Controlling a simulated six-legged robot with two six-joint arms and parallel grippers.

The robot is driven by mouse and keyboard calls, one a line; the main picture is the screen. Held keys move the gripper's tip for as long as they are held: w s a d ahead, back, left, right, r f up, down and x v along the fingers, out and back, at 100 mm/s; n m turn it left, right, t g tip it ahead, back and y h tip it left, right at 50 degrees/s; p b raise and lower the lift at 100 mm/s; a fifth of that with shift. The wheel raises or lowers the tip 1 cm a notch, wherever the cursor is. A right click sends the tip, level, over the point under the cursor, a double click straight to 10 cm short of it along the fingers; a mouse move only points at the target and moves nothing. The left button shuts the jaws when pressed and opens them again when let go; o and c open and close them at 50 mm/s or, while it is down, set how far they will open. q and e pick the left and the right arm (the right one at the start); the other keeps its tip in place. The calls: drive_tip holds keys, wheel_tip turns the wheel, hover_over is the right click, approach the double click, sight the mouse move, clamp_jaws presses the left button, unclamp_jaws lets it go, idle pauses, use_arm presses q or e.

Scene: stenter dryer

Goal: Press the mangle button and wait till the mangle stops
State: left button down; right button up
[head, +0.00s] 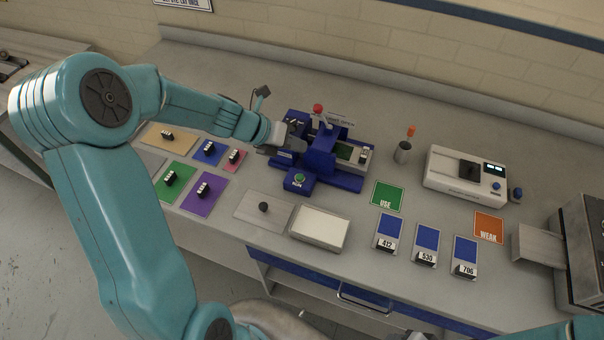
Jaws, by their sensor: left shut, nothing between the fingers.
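The mangle (320,160) is a blue machine in the middle of the bench, with a red-knobbed lever on top. A green button (299,178) sits on a blue block at its near left corner. My left gripper (286,140) is shut and empty at the mangle's left side, behind and above the green button. It appears apart from the button and hides part of the mangle's left end. Whether the gripper touches the mangle cannot be told.
Coloured swatches with small black-and-white pieces lie left, including a purple card (204,195). A knobbed plate (263,208) and white tray (319,228) lie in front. A green USE card (387,196), numbered blue cards, an orange WEAK card (488,227) and a white instrument (466,177) stand right.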

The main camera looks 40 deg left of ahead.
use_arm(q)
drive_tip(key=b, duration=0.7)
hover_over(297, 177)
wheel_tip(297, 177, down, 8)
drive_tip(key=shift+f, duration=0.15)
drive_tip(key=shift+f+b, duration=0.25)
drive_tip(key=shift+b, duration=0.15)
drive_tip(key=shift+s+a, duration=0.15)
